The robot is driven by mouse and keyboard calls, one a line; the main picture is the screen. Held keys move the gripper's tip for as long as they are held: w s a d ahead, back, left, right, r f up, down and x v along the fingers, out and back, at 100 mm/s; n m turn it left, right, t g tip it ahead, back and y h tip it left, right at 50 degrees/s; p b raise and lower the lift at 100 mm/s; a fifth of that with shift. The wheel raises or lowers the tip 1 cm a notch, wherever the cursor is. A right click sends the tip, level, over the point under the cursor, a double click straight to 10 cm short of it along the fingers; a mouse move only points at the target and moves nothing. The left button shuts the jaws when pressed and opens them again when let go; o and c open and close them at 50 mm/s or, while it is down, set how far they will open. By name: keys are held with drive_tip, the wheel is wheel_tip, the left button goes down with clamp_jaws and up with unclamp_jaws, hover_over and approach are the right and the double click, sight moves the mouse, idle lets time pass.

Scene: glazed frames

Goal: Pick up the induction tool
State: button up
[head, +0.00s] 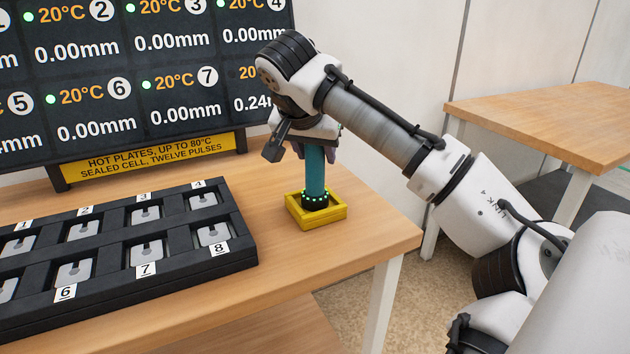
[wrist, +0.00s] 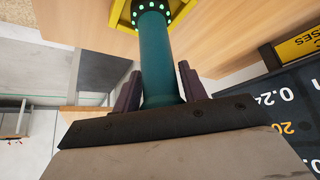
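The induction tool (head: 315,172) is a teal cylinder with a dark lower collar ringed by green lights. It stands upright in a yellow square holder (head: 330,213) on the wooden table, its lower end inside the holder. My gripper (head: 300,150) is at the tool's upper part. The gripper looks shut on the tool. The tool's top end is hidden by the gripper.
A black rack (head: 125,255) with numbered bays holding grey plates lies left of the holder. A large display board (head: 130,75) stands behind, with a yellow sign (head: 150,157) below it. The table's right edge is near the holder. Another wooden table (head: 550,115) stands at the right.

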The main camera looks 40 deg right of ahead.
clamp_jaws()
drive_tip(key=shift+r, duration=0.1)
